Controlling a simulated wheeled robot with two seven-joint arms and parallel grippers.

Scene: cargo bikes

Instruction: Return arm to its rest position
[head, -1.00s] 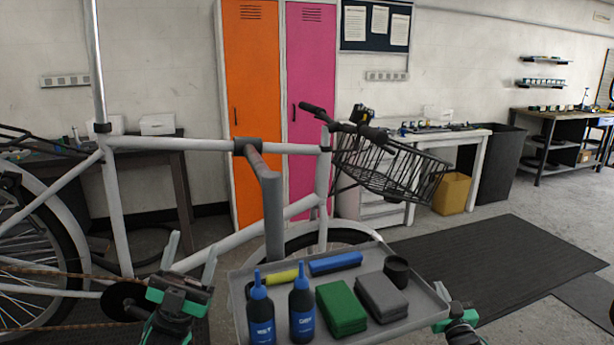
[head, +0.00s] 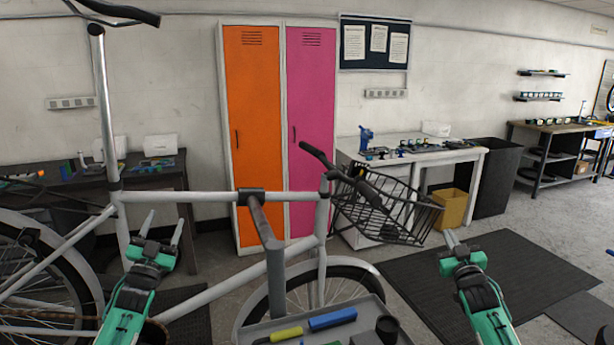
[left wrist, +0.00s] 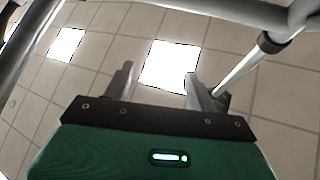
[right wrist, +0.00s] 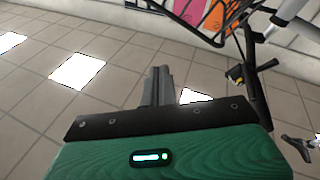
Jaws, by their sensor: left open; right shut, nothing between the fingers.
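My left gripper (head: 162,226) is raised in front of the white bike frame (head: 190,197), left of the repair stand's clamp arm. Its fingers are spread and empty, as the left wrist view (left wrist: 160,82) also shows. My right gripper (head: 454,238) is raised right of the tray, over the dark floor mat. Its fingers are together with nothing between them, as the right wrist view (right wrist: 158,82) also shows. Both arms come up from the bottom edge of the head view, and neither gripper visibly touches anything.
A grey tray (head: 253,333) at the bottom holds a blue block (head: 332,319), a yellow-and-black item (head: 285,335) and a black cup (head: 387,328). The stand (head: 274,270) and wire basket (head: 385,208) are close. The dark mat (head: 430,290) lies clear.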

